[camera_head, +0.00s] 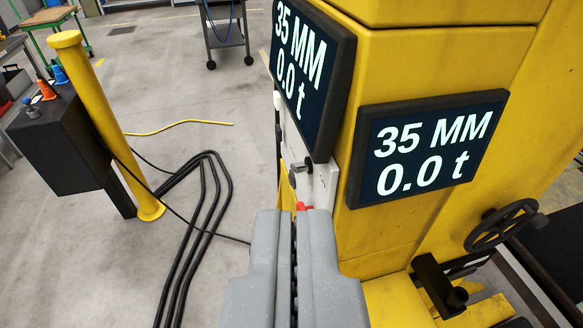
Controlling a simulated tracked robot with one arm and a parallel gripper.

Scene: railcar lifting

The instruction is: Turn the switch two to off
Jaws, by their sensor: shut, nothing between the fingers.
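My gripper (293,216) is grey and reaches up from the bottom middle, its two fingers shut together and empty. Just beyond the fingertips is a light grey panel (322,185) on the side of the yellow machine. A dark rotary switch (298,170) with a short handle sits on this panel, a little above the fingertips in the picture. A small red part (303,206) shows right by the fingertips, partly hidden by them. I cannot read any labels, so I cannot tell which is switch two, nor its setting. I cannot tell whether the fingers touch anything.
The yellow lifting machine (430,60) fills the right side. A left display (313,75) and a right display (428,145) read 35 MM and 0.0 t. A black handwheel (502,226) is low right. A yellow post (108,125) with a black box (60,140) stands left; black cables (205,215) cross the floor.

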